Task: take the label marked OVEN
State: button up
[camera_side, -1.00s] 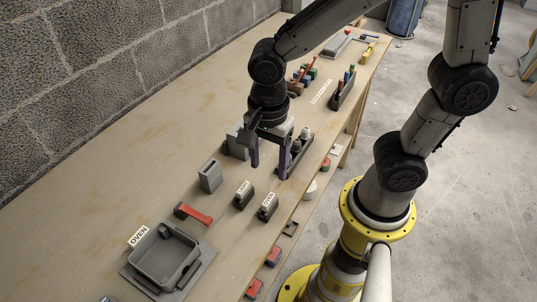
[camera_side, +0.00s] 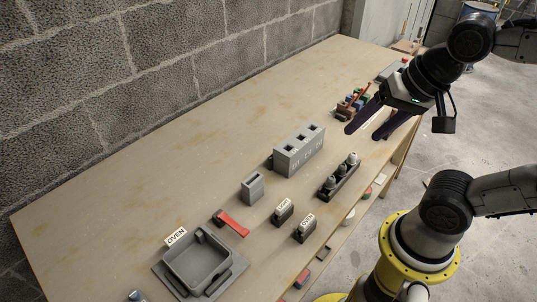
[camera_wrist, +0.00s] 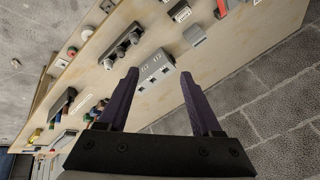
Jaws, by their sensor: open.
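A white card reading OVEN (camera_side: 176,237) stands at the back left corner of a grey tray (camera_side: 157,268) on the bench. Two small dark holders stand to the tray's right, each with a white label. The left label (camera_side: 284,204) seems to read LIGHT; the right label (camera_side: 307,221) is small and looks like OVEN, but I cannot read it surely. My gripper (camera_side: 362,134) is open and empty, tilted above the bench, well to the right of both holders. In the wrist view, its fingers (camera_wrist: 158,75) are apart with nothing between them.
A grey slotted block (camera_side: 300,152) and a dark rack with several round pieces (camera_side: 340,182) stand between my gripper and the holders. A red-handled piece (camera_side: 232,223) and a grey upright block (camera_side: 252,188) stand near them. The bench along the wall is clear.

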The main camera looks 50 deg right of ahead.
jog(key=n, duration=0.2)
jog(key=s+n, duration=0.1)
jog(key=n, duration=0.5)
jog(key=shift+s+d+f, duration=0.15)
jog(key=shift+s+f, duration=0.15)
jog(key=shift+f, duration=0.05)
jog(key=shift+n, duration=0.4)
jog(key=shift+c, duration=0.9)
